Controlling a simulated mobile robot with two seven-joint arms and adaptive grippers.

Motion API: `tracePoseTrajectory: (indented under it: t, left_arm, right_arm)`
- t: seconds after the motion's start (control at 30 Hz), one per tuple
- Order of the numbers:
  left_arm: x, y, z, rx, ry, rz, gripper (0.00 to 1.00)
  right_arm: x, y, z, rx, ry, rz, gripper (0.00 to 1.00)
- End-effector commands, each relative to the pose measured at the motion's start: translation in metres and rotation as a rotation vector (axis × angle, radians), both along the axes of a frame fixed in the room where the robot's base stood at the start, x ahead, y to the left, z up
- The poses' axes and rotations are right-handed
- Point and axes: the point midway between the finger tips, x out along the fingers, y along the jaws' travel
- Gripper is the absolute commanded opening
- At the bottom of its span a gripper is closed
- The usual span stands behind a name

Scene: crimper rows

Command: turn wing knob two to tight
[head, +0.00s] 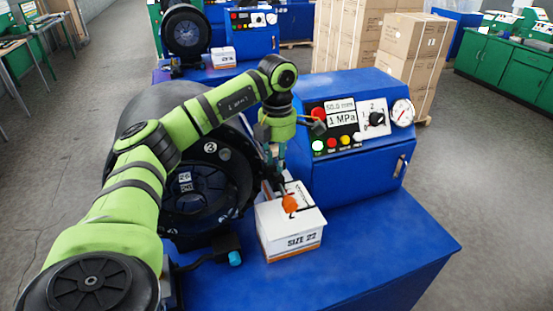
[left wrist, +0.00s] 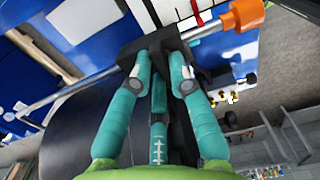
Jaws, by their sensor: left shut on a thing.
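My left gripper (head: 277,165) reaches down between the black round crimping head and the blue machine's control panel. In the left wrist view its teal fingers (left wrist: 160,62) are closed around a black part (left wrist: 148,42), probably a wing knob, on a thin grey rod (left wrist: 90,84). The fingers hide much of this part; I cannot read a number on it or tell how tight it is. An orange end piece (left wrist: 243,14) sits at the rod's right end; it also shows in the head view (head: 290,203). My right gripper is not in view.
A white box (head: 292,235) marked SIZE 22 stands on the blue bench (head: 385,240) just below the gripper. The crimping head (head: 205,190) stands to its left. The control panel (head: 345,128) and gauge (head: 402,112) are to its right. The bench's front right is clear.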

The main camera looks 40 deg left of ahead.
Motion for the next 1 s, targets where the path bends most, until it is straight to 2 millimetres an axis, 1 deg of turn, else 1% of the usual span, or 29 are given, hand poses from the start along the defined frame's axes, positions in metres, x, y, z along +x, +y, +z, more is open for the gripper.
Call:
tracePoseTrajectory:
  t: [0.2,0.63,0.67,0.7,1.0]
  left_arm:
    - [0.0011,-0.0013,0.0004,-0.002,-0.004,-0.045,0.0]
    - [0.0011,-0.0017,0.0003,-0.002,-0.004,-0.054,0.0]
    - [0.0011,-0.0017,0.0002,-0.002,-0.004,-0.054,0.28]
    - [0.0011,-0.0019,0.0002,-0.002,-0.004,-0.054,0.44]
    - [0.0005,-0.0011,0.0002,-0.001,-0.002,-0.051,0.44]
  right_arm:
    - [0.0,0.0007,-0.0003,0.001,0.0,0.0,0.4]
    - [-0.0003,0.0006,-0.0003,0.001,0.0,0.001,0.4]
    - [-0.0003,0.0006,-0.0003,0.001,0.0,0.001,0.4]
    - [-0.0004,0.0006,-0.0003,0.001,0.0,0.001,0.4]
    - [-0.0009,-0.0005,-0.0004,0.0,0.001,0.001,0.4]
